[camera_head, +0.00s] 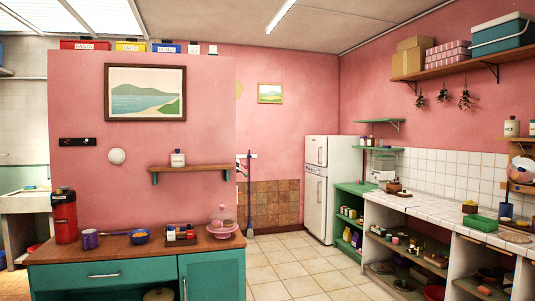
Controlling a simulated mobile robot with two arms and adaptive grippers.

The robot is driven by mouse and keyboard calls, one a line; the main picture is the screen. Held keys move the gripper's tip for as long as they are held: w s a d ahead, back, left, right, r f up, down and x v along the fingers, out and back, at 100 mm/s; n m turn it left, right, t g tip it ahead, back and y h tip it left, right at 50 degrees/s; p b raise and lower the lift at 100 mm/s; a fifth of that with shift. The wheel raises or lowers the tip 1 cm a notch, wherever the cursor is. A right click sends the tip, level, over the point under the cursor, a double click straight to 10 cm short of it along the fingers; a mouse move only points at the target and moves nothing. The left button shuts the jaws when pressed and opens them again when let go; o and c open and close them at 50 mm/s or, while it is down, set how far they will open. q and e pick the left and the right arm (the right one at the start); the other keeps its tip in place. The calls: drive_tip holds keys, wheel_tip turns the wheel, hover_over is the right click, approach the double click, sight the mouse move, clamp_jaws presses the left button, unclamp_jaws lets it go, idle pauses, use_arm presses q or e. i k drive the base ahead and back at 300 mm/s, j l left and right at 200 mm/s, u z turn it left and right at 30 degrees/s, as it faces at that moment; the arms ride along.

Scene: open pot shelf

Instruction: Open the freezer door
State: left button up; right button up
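A white two-door refrigerator (317,205) stands upright against the far wall, right of the middle of the head view. Its smaller upper door, the freezer door (316,151), looks shut, and the taller lower door looks shut too. A handle shows on the door front, but its details are too small to tell. The refrigerator is well away from me, across the room. Neither my left nor my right gripper shows in this view.
A teal cabinet with a brown top (130,252) stands close at the front left. A tiled counter (430,211) with open shelves runs along the right. A green shelf unit (355,188) stands beside the refrigerator. The tiled floor (290,267) between them is clear. A mop (249,190) leans at the back.

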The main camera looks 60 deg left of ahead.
sight(315, 146)
drive_tip(key=u, duration=1.65)
drive_tip(key=i, duration=8.4)
